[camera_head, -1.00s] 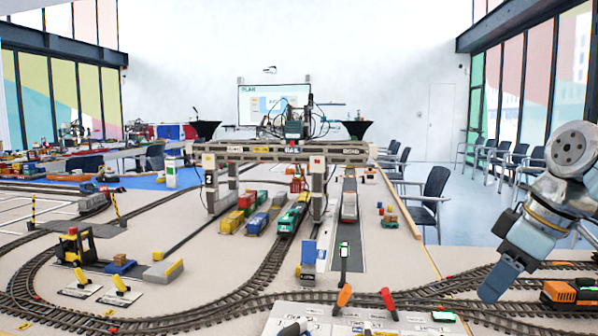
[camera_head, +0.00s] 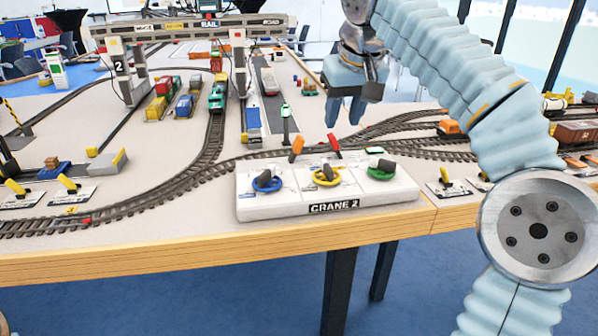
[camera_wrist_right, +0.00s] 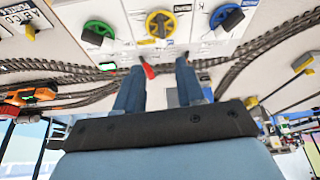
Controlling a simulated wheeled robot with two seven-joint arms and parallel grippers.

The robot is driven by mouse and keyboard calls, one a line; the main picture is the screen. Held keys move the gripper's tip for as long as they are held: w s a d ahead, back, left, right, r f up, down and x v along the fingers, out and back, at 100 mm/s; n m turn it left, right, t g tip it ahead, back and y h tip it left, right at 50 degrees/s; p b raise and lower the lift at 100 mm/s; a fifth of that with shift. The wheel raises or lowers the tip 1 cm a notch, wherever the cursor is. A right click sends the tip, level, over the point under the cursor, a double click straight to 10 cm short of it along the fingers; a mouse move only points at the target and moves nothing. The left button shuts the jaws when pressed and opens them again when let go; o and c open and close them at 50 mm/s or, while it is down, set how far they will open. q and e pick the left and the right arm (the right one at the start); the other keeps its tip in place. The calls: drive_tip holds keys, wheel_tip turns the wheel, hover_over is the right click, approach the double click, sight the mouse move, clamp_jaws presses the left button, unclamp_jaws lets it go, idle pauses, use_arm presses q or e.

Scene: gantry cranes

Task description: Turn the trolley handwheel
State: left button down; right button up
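The CRANE 2 control box (camera_head: 290,211) stands at the table's front edge. On it are a blue handwheel (camera_head: 266,181), a yellow handwheel (camera_head: 327,176) and a green handwheel (camera_head: 381,171), each with a dark knob. I cannot read which is labelled trolley. My right gripper (camera_head: 345,120) hangs fingers-down above and behind the box, apart from the wheels. In the right wrist view its two fingers (camera_wrist_right: 158,72) are spread with nothing gripped. That view also shows the green (camera_wrist_right: 98,34), yellow (camera_wrist_right: 160,24) and blue (camera_wrist_right: 226,17) wheels beyond the fingertips. My left gripper is out of view.
An orange lever (camera_head: 296,148) and a red lever (camera_head: 334,143) stand behind the box. The gantry crane (camera_head: 190,28) spans the tracks at the back left. Toy train cars (camera_head: 578,132) stand at the right. Tracks run behind the box.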

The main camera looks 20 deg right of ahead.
sight(327, 165)
drive_tip(key=b+x, duration=0.1)
drive_tip(key=x, duration=0.6)
drive_tip(key=b+x, duration=0.2)
drive_tip(key=x, duration=0.5)
drive_tip(key=shift+w+a+b, duration=0.1)
drive_tip(key=shift+a+b, duration=0.15)
drive_tip(key=shift+b, duration=0.05)
clamp_jaws()
